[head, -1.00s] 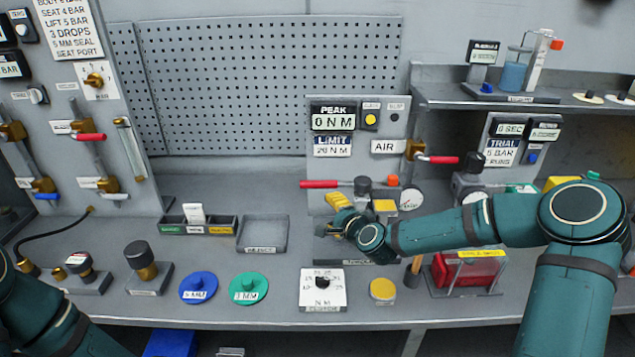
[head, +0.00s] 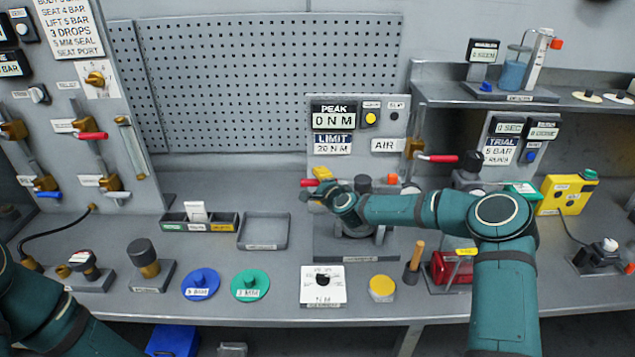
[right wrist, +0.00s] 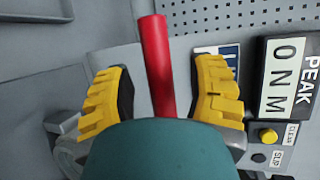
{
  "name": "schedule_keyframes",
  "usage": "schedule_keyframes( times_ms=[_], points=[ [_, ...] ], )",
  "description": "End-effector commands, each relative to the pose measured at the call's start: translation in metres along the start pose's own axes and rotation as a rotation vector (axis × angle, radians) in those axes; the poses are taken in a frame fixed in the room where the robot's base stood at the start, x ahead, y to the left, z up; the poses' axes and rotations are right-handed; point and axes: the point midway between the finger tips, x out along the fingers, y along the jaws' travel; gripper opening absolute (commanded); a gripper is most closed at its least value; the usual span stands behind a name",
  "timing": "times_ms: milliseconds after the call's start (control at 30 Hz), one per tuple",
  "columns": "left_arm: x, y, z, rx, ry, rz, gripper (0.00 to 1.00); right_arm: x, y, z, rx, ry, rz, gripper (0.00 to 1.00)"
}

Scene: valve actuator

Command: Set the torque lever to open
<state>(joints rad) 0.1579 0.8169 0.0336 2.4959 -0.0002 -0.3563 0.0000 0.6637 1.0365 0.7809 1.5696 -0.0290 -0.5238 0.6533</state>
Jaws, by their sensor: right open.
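The torque lever has a red handle (head: 308,183), which points left from the torque station under the peak display. My right gripper (head: 316,187) is at this handle and covers much of it in the head view. In the right wrist view the red handle (right wrist: 158,60) runs between the two yellow fingers of the open right gripper (right wrist: 163,90). A gap shows on both sides of the handle. The peak display (head: 333,117) reads 0 NM. The lever's pivot is mostly hidden behind my right arm. My left gripper is out of view; only my left arm shows.
An empty grey tray (head: 264,231) lies left of the station. A white NM dial block (head: 323,287), a yellow disc (head: 382,289) and a wooden-handled tool (head: 415,257) stand in front. Another red-handled lever (head: 438,158) is to the right. The bench behind the tray is clear.

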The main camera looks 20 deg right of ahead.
Motion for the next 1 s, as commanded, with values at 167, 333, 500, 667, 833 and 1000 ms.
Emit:
schedule_keyframes(
  times_ms=[167,333,500,667,833,1000],
  points=[
    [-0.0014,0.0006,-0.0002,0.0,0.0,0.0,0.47,0.0099,0.0004,0.0005,-0.001,0.0,0.0,0.55],
    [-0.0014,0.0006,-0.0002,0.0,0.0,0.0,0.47,0.0115,0.0008,0.0,-0.001,0.0,0.001,0.55],
    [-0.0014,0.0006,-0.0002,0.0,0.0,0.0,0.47,0.0112,0.0007,0.0001,-0.001,0.0,0.001,0.51],
    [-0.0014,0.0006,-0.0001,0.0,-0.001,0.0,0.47,0.0111,0.0007,0.0,-0.001,0.0,0.001,0.0],
    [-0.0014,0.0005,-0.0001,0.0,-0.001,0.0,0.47,0.0111,0.0005,0.0,-0.001,0.0,0.0,0.0],
    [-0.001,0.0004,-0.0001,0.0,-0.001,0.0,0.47,0.0111,0.0004,-0.0001,-0.001,0.0,0.0,0.0]
  ],
)
